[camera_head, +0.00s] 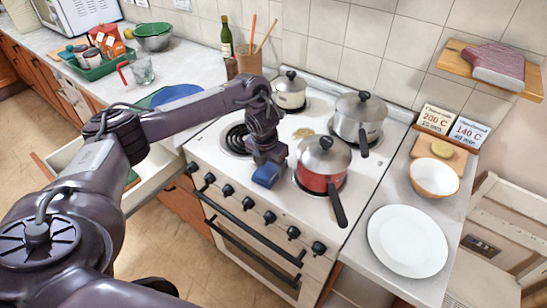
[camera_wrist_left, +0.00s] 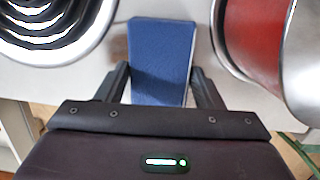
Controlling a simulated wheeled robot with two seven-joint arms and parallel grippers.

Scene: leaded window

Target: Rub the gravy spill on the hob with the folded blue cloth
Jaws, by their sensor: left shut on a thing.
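The folded blue cloth (camera_head: 266,176) is held in my left gripper (camera_head: 268,164), low over the front of the white hob (camera_head: 224,171). In the left wrist view the cloth (camera_wrist_left: 161,50) lies between the two dark fingers of my left gripper (camera_wrist_left: 160,82), which are shut on it. I cannot tell whether the cloth touches the hob. A pale brownish gravy spill (camera_head: 304,133) lies on the hob behind the gripper, between the pots, apart from the cloth. My right gripper is not in view.
A red pot (camera_head: 322,168) stands just right of the cloth, its handle toward the front. A coil burner (camera_head: 237,139) is to the left. A steel pot (camera_head: 358,122) and a smaller pot (camera_head: 290,94) stand behind. A white plate (camera_head: 407,241) lies on the right counter.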

